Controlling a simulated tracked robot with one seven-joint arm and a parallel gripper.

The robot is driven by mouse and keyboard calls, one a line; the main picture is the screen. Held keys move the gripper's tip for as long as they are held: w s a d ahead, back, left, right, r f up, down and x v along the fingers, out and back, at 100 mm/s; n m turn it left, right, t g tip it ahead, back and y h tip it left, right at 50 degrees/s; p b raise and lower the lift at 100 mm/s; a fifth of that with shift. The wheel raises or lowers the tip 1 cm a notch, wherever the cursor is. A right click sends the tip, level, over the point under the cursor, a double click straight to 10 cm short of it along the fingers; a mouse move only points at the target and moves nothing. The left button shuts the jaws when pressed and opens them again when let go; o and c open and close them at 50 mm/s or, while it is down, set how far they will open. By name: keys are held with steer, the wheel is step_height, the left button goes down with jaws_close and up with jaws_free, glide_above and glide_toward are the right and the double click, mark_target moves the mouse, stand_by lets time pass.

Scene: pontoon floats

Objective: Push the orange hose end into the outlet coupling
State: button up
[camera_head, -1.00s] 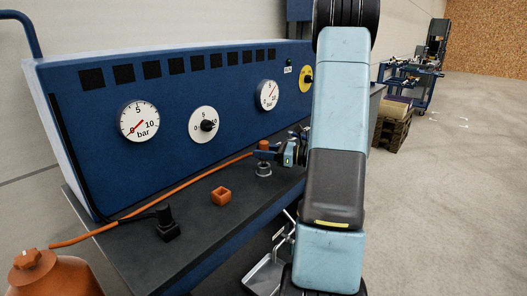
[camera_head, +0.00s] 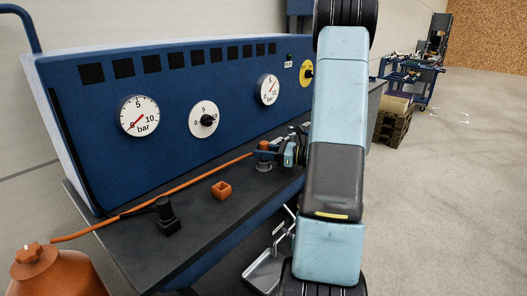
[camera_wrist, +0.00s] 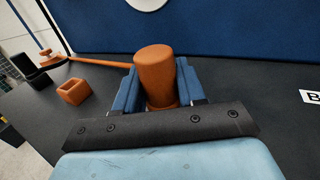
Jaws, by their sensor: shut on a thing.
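The orange hose end (camera_head: 263,145) stands upright in my gripper (camera_head: 266,154), above the grey bench top. In the wrist view the hose end (camera_wrist: 155,75) is a thick orange cylinder between the two blue fingers of my gripper (camera_wrist: 157,88), which are shut on it. The orange hose runs off to the left from it. The silver outlet coupling (camera_head: 264,167) stands on the bench directly under the hose end. The fingers cover the place where the two meet, so I cannot tell how deep the hose end sits. The coupling is hidden in the wrist view.
An orange square socket (camera_head: 221,191) and a black fitting (camera_head: 167,218) stand on the bench to the left. A blue panel with gauges (camera_head: 139,116) rises behind. An orange tank (camera_head: 42,268) stands at front left. A label (camera_wrist: 311,97) lies on the right.

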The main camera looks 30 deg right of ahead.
steer(key=shift+f, duration=0.2)
steer(key=o, duration=1.2)
steer(key=v, duration=1.3)
steer(key=shift+s+d, duration=0.3)
